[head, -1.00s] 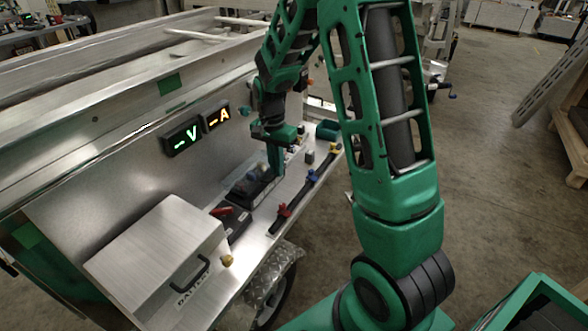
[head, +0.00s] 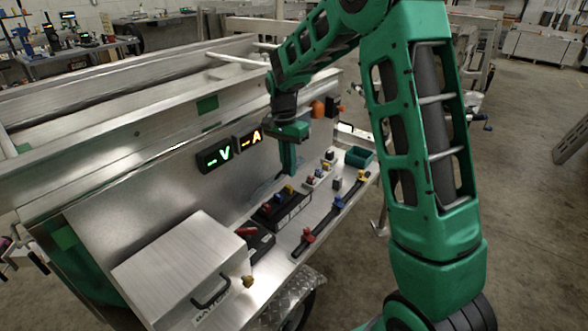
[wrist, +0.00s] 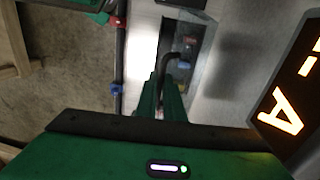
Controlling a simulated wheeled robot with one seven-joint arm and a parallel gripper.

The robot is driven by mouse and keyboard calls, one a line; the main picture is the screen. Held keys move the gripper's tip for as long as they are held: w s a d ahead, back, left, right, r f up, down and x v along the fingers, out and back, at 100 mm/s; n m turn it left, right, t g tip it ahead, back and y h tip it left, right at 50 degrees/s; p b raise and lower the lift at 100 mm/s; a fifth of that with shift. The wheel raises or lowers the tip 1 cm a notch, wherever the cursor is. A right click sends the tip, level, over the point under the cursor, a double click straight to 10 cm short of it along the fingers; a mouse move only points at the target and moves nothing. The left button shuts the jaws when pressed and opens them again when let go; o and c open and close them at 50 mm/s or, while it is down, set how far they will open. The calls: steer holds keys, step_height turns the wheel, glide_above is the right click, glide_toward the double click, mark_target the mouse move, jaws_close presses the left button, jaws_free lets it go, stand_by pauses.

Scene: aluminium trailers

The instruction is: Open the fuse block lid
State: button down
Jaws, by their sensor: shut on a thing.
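The fuse block (head: 283,211) is a dark base with several coloured fuses on the metal shelf in the head view. Its fuses show uncovered there. A clear lid (head: 262,190) shows faintly behind the block, tilted up towards the panel; its exact angle is hard to tell. My gripper (head: 289,173) is above the back of the block. In the wrist view, my gripper (wrist: 168,90) is shut on a dark bent handle (wrist: 173,62) of the clear lid (wrist: 190,42). Red and blue spots show through the lid. My fingers hide part of the handle.
A metal box (head: 180,262) with a black handle stands at the front left of the shelf. Lit V and A displays (head: 232,149) are on the panel behind. A dark rail (head: 330,215) with coloured clips runs along the shelf edge. A green tray (head: 359,157) is farther back.

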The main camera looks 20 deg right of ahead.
steer(key=shift+w+f, duration=0.1)
steer(key=shift+f, duration=0.1)
steer(key=c, duration=1.9)
jaws_free()
steer(key=shift+d, duration=0.15)
steer(key=shift+r, duration=0.15)
steer(key=shift+d, duration=0.1)
steer(key=shift+r, duration=0.1)
step_height(320, 180, up, 11)
steer(key=shift+w+a+f, duration=0.2)
steer(key=shift+w+a, duration=0.05)
steer(key=shift+a, duration=0.05)
